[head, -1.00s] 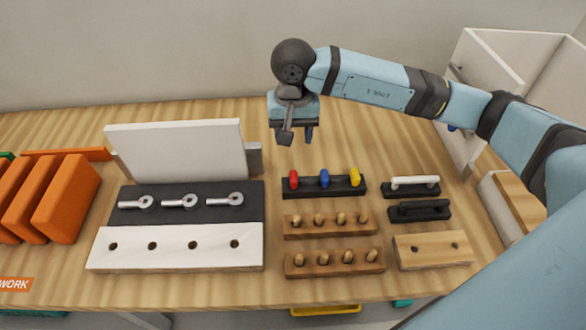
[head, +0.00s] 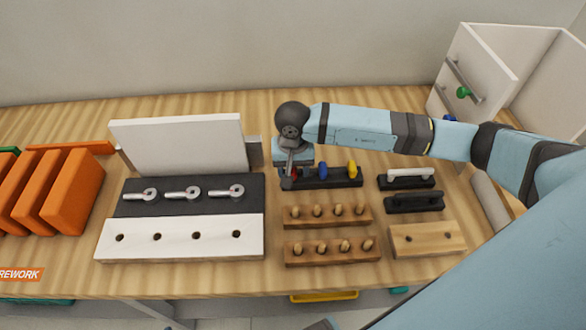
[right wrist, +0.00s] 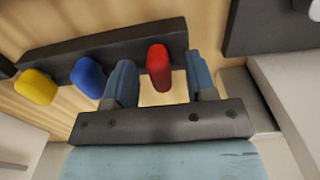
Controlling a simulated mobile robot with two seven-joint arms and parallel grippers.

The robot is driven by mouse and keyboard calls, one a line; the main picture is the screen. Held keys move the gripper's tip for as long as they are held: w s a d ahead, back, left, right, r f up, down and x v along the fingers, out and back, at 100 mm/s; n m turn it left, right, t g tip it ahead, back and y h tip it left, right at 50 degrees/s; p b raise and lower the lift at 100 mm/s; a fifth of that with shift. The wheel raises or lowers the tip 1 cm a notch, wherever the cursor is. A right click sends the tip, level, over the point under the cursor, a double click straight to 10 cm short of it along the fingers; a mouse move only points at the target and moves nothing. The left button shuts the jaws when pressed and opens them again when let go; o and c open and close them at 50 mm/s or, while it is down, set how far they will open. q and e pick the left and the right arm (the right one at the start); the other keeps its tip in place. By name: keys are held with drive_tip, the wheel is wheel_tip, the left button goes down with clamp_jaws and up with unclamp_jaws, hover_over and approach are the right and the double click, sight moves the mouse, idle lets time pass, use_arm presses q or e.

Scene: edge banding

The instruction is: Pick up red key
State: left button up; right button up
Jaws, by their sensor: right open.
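The red key (right wrist: 159,67) stands in the black holder (right wrist: 52,58) at one end of the row. In the head view it is mostly hidden behind my right gripper (head: 296,180). In the right wrist view my right gripper (right wrist: 161,85) is open, with one blue finger on each side of the red key. I cannot tell whether a finger touches it. The blue key (right wrist: 89,76) is just outside one finger, and the yellow key (right wrist: 36,86) is farther left. In the head view the blue key (head: 322,170) and yellow key (head: 351,170) show right of the gripper. My left gripper is not in view.
Wooden peg blocks (head: 328,215) stand in front of the holder. A black block with metal parts (head: 130,208) and a white upright panel (head: 180,148) are to the left. Black and white handles (head: 411,178) lie to the right. A white cabinet (head: 485,65) stands back right.

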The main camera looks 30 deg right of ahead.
drive_tip(key=shift+c, duration=0.9)
clamp_jaws()
drive_tip(key=shift+r, duration=0.5)
wheel_tip(320, 180, up, 19)
drive_tip(key=b, duration=0.2)
drive_tip(key=shift+b, duration=0.4)
